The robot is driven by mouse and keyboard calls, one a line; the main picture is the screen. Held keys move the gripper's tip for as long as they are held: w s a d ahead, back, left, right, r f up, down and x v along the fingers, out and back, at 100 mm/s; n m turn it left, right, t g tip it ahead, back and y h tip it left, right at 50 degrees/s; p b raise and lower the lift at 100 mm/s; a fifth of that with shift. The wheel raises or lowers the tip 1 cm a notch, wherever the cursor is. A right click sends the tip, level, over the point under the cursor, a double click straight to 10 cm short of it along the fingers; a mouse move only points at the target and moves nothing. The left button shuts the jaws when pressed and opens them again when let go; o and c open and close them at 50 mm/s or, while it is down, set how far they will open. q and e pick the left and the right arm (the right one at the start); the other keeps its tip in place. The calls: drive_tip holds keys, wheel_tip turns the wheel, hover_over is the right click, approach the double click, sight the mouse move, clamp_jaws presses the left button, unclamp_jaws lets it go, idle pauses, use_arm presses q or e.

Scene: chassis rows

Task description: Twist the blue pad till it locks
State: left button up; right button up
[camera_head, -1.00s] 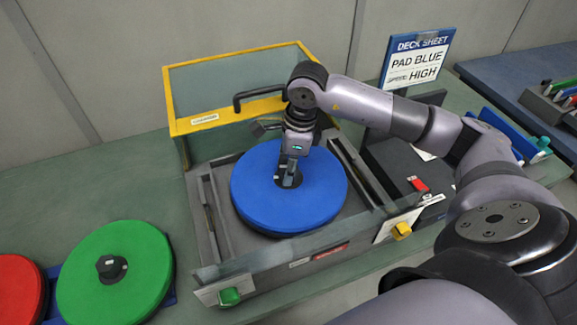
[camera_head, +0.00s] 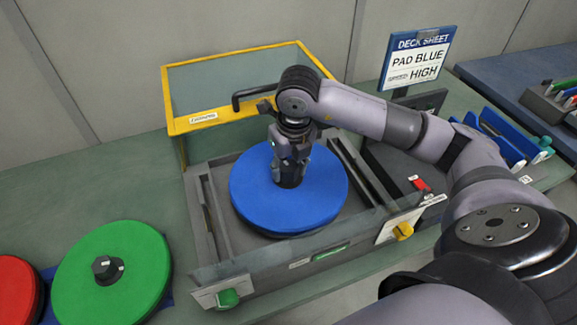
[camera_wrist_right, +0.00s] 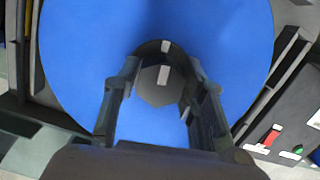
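The blue pad (camera_head: 325,190) is a thick disc lying flat in the grey deck frame (camera_head: 240,243), with a dark knob at its centre. My right gripper (camera_head: 290,175) comes down from above with a finger on each side of the knob. In the right wrist view, the fingers close in on the dark knob (camera_wrist_right: 158,88), seemingly touching it. A white mark on the knob lines up with a white mark on the ring behind it. A strip on the frame's front (camera_head: 332,251) is green. My left gripper is not in view.
A green pad (camera_head: 75,285) and a red pad (camera_head: 15,290) lie at the left. A yellow-edged clear guard (camera_head: 240,80) with a black handle stands behind the frame. A deck sheet sign (camera_head: 418,57) reads PAD BLUE, HIGH. Bare bench shows at the left.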

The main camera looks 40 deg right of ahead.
drive_tip(key=o, duration=0.4)
drive_tip(key=shift+r, duration=0.1)
drive_tip(key=r, duration=0.4)
drive_tip(key=s+r, duration=0.1)
drive_tip(key=r, duration=0.6)
drive_tip(key=shift+s+r, duration=0.35)
drive_tip(key=shift+s, duration=0.05)
